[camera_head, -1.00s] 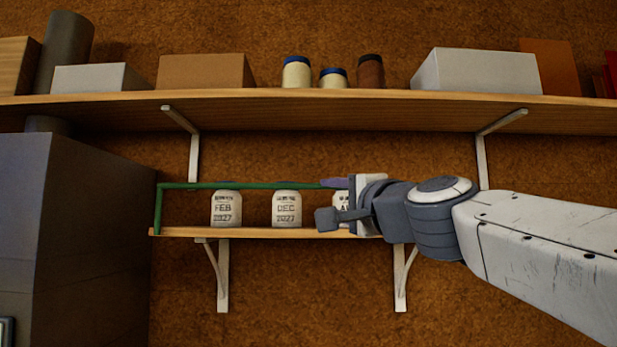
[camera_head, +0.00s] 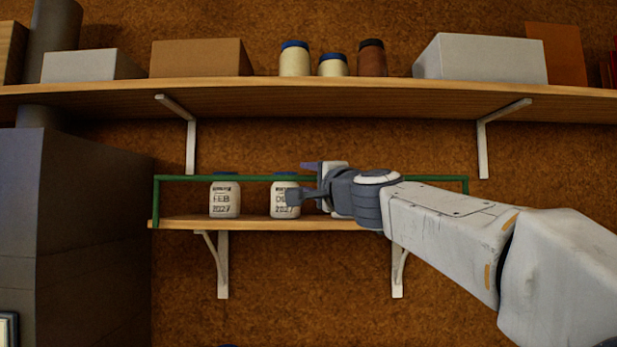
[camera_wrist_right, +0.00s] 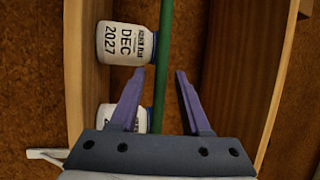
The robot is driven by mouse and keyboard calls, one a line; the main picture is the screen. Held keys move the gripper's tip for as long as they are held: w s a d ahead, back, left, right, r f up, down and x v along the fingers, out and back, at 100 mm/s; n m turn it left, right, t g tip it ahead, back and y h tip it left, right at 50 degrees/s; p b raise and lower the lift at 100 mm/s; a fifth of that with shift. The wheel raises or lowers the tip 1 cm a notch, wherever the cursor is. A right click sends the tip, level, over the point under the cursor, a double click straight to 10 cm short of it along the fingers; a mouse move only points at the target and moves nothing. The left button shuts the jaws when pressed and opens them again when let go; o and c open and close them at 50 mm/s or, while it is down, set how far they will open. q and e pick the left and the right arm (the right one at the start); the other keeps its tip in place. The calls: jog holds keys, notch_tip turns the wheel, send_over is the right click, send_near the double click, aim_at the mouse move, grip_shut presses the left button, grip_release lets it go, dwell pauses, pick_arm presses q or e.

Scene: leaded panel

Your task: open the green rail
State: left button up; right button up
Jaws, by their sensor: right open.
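The green rail (camera_head: 200,178) runs level across the front of the small lower shelf (camera_head: 185,222), with an upright at each end. It stands above the shelf board, in front of jars. My right gripper (camera_head: 299,180) is open in front of the DEC 2027 jar (camera_head: 280,198). In the right wrist view the rail (camera_wrist_right: 164,45) passes between the open purple fingers (camera_wrist_right: 160,73), with gaps showing on both sides. The FEB 2027 jar (camera_head: 225,199) stands to the left. My left gripper is out of view.
A long upper shelf (camera_head: 330,95) above holds boxes and several jars. A large grey cabinet (camera_head: 90,230) stands at the left. Below the small shelf the brown wall is bare between the brackets.

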grip_shut()
dwell(1.4)
